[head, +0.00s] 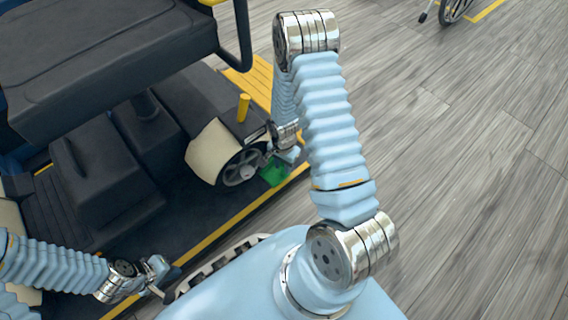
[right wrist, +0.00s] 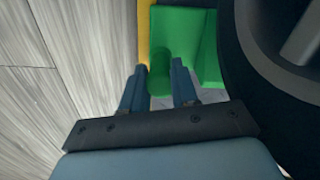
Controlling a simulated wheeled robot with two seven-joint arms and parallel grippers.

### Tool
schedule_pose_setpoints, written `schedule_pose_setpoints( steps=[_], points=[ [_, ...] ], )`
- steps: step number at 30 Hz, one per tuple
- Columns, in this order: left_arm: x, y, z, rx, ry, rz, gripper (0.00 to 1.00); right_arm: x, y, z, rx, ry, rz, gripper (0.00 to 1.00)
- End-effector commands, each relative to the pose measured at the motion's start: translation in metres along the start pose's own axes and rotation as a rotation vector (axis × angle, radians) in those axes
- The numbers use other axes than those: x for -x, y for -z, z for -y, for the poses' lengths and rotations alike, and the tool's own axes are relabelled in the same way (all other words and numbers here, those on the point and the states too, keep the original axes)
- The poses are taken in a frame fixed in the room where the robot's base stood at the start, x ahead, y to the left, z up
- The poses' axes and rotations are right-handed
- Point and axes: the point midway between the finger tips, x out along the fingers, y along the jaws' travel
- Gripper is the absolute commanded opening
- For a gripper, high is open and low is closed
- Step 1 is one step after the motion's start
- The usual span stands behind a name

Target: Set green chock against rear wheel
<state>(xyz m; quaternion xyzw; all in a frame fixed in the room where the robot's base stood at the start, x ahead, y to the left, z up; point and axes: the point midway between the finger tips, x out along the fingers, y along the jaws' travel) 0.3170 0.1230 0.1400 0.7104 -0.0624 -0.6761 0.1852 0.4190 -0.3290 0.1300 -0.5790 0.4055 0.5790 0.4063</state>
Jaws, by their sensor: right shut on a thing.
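The green chock (head: 273,175) sits low beside the scooter's rear wheel (head: 240,168), on its right, near the yellow line. My right gripper (right wrist: 162,78) is shut on the chock's round green knob, with a finger on each side. In the right wrist view the chock's block (right wrist: 203,45) lies close beside the dark tyre (right wrist: 258,75); I cannot tell whether they touch. My right arm partly hides the chock from the head view. My left gripper (head: 167,283) is open and empty at the lower left, beside the scooter.
The scooter (head: 110,60) with its dark seat fills the left. A cream fender (head: 208,150) covers the wheel's top, with a yellow post (head: 243,107) behind.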

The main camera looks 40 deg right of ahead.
Motion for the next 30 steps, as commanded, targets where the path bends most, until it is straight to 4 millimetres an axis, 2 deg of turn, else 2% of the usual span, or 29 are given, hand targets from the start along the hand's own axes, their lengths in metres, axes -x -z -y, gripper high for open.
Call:
schedule_pose_setpoints(
  steps=[30],
  points=[
    [-0.0022,0.0,0.0008,0.0,0.0,0.0,0.0,0.0001,-0.0076,0.0021,0.0,0.0,0.0,0.0]
  ],
)
